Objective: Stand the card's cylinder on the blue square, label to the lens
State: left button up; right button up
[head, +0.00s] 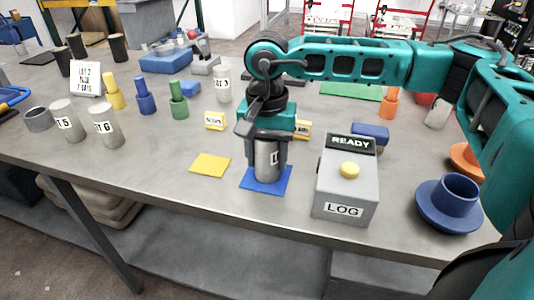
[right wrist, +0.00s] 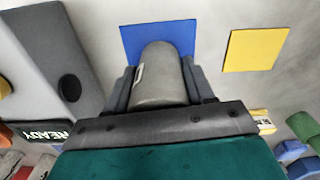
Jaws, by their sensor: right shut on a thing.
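My right gripper (head: 268,147) is shut on a grey metal cylinder (head: 267,168), which is upright over the blue square (head: 251,186). Whether its base touches the square is hard to tell. Part of its white label shows towards the head camera; the gripper hides the rest. In the right wrist view the cylinder (right wrist: 160,75) sits between the fingers, its label edge at the left, with the blue square (right wrist: 130,38) behind it. A small white card (head: 86,79) stands at the back left; its small print is hard to read. My left gripper is not in view.
A grey box (head: 344,190) marked READY and LOG, with a yellow button, stands close right of the blue square. A yellow square (head: 210,165) lies to the left. Labelled cylinders (head: 106,127) stand farther left, another (head: 222,85) behind. A blue flanged cup (head: 450,203) stands right.

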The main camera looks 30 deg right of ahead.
jog(key=shift+f, duration=0.15)
jog(key=o, duration=1.4)
jog(key=shift+r, duration=0.45)
notch_tip(320, 180, up, 12)
jog(key=shift+f+p, duration=0.25)
jog(key=shift+p, duration=0.1)
